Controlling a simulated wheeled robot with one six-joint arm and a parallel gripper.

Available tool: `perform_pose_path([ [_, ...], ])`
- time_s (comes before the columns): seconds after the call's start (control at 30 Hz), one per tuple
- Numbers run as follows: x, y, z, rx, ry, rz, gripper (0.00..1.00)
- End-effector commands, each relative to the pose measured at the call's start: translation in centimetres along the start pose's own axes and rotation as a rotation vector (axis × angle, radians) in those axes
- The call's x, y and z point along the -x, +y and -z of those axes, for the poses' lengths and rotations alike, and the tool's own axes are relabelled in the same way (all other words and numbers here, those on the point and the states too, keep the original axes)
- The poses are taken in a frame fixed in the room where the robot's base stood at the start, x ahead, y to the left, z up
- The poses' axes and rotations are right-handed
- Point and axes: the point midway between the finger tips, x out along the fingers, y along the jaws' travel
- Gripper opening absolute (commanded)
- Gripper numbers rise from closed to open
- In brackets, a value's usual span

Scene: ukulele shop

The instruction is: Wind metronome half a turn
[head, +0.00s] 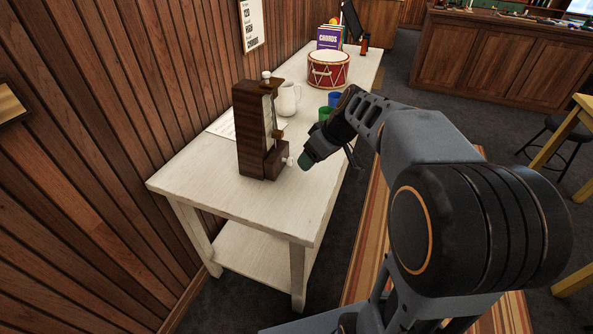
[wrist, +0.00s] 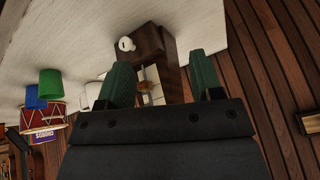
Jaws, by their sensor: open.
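The dark wooden metronome (head: 252,135) stands upright on the white table, its light face turned to the right. A small white winding key (head: 291,161) sticks out low on its right side. My gripper (head: 305,160) is just right of the key, pointing at it. In the wrist view my gripper (wrist: 160,70) has its two green fingers spread with nothing held. There the key (wrist: 126,43) shows beyond the left fingertip, off-centre from the gap, and the metronome's brown body (wrist: 152,42) lies beyond the gap. Whether a finger touches the key cannot be told.
Behind the metronome on the white table (head: 195,190) are a white pitcher (head: 287,98), green (head: 325,113) and blue (head: 335,99) cups, a red drum (head: 328,72) and books (head: 329,38). A plank wall (head: 130,80) borders the left. The table's near end is clear.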

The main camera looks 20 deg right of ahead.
Motion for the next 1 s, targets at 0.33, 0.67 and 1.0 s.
perform_pose_path([
  [0.33,-4.4,10.4,3.0,0.325,0.248,0.075,0.60],
  [0.67,-8.1,11.1,4.4,0.382,0.287,0.076,0.60],
  [1.0,-14.2,10.2,6.0,0.381,0.285,0.075,0.60],
])
